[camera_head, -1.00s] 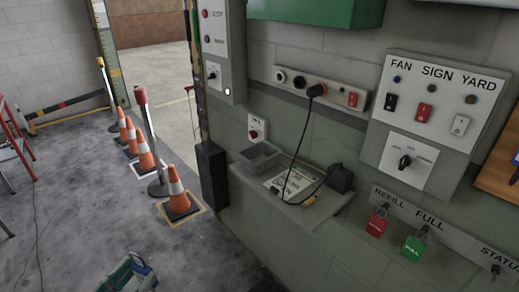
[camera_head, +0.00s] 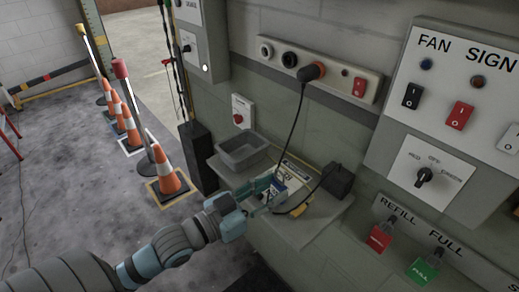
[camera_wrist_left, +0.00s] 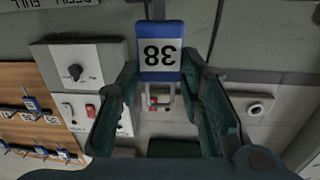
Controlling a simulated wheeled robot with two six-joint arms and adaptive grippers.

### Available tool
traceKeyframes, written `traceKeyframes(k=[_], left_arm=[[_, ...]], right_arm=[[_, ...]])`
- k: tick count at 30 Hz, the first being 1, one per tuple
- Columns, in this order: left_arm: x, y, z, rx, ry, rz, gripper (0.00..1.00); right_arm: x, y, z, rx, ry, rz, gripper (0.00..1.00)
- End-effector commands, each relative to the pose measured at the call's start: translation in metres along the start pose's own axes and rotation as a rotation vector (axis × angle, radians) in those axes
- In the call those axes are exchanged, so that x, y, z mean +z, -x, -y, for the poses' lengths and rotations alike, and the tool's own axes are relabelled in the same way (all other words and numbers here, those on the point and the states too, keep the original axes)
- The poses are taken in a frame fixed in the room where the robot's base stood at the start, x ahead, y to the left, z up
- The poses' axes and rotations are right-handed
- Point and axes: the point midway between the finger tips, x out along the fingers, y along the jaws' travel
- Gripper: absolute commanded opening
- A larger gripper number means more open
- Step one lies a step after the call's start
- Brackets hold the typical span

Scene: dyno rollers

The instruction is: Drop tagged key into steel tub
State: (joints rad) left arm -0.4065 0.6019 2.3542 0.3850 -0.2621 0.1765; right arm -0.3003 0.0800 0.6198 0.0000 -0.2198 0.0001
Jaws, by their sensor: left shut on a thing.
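The tagged key has a blue tag with a white "38" label (camera_wrist_left: 160,52), upside down between my fingertips in the left wrist view. The key itself is hard to make out. My left gripper (camera_head: 268,187) is shut on the tag, over the ledge and in front of the papers; it also shows in the left wrist view (camera_wrist_left: 160,72). The steel tub (camera_head: 242,160) is a grey open rectangular box on the ledge, up and left of my gripper in the head view. It looks empty. My right gripper is not in view.
Switch panels (camera_head: 440,110) cover the wall. Red (camera_head: 379,238) and green (camera_head: 423,270) tags hang at right. Cones (camera_head: 167,175) stand left.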

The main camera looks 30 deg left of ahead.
Motion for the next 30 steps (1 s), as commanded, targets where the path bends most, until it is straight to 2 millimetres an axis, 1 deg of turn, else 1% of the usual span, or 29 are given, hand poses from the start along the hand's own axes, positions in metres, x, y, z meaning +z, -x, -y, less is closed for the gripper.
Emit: traceKeyframes(k=[1, 2, 3, 5, 6, 8, 9, 12, 13, 15, 17, 19, 23, 27, 30], left_arm=[[0.011, -0.012, 0.019, -0.051, -0.003, -0.006, 0.07], [0.014, -0.02, 0.034, -0.089, -0.004, -0.006, 0.07], [0.018, -0.029, 0.054, -0.148, -0.003, -0.007, 0.07], [0.02, -0.042, 0.088, -0.249, -0.003, -0.006, 0.07], [0.019, -0.049, 0.111, -0.32, -0.002, -0.008, 0.07], [0.014, -0.055, 0.144, -0.426, 0.0, -0.008, 0.07], [0.01, -0.057, 0.164, -0.494, 0.001, -0.007, 0.07], [-0.003, -0.058, 0.204, -0.636, 0.002, -0.007, 0.07], [-0.006, -0.057, 0.212, -0.668, 0.002, -0.007, 0.07], [-0.011, -0.054, 0.227, -0.723, 0.003, -0.005, 0.07], [-0.012, -0.053, 0.233, -0.748, 0.002, -0.003, 0.07], [-0.008, -0.052, 0.234, -0.755, 0.002, -0.002, 0.07], [0.01, -0.052, 0.234, -0.754, 0.001, -0.001, 0.07], [0.034, -0.052, 0.234, -0.753, 0.001, -0.001, 0.07], [0.044, -0.051, 0.234, -0.753, 0.001, -0.001, 0.07]], right_arm=[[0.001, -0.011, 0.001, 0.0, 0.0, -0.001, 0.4], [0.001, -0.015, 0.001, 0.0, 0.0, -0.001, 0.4], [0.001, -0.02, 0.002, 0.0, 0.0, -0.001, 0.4], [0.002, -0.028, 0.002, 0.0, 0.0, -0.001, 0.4], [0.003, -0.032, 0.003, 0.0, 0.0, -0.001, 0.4], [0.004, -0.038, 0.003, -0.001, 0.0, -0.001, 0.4], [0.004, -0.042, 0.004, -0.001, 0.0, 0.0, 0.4], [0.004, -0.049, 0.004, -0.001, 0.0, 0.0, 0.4], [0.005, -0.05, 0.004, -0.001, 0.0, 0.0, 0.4], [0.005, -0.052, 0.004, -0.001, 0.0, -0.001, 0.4], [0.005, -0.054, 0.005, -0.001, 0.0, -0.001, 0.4], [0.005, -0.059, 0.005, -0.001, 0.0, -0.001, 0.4], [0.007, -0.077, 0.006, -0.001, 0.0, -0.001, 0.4], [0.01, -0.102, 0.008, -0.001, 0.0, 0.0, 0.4], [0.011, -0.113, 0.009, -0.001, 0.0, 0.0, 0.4]])
